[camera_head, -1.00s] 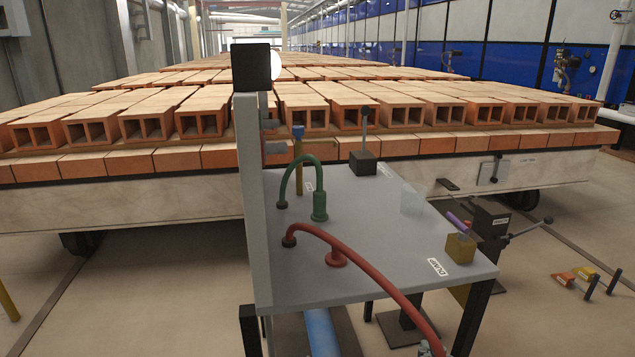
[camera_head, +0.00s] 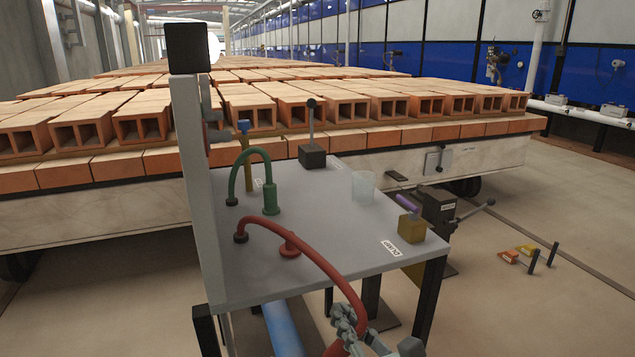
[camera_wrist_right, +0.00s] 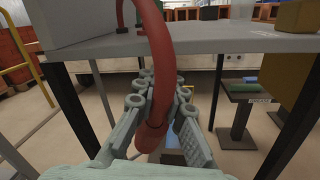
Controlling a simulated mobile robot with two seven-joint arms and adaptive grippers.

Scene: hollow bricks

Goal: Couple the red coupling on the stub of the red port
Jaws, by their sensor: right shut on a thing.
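The red hose (camera_head: 330,268) rises from a black fitting on the grey table, arcs over and runs down past the front edge to my right gripper (camera_head: 350,325). The right gripper is shut on its lower end, below the tabletop level. In the right wrist view the hose end with the red coupling (camera_wrist_right: 150,138) lies between the fingers, partly covered by them. The red port (camera_head: 290,248) is a round red flange on the table with a short stub, close behind the hose and partly overlapped by it. The coupling is apart from it. My left gripper is not in view.
A green hose (camera_head: 250,152) arcs onto a green port behind the red one.

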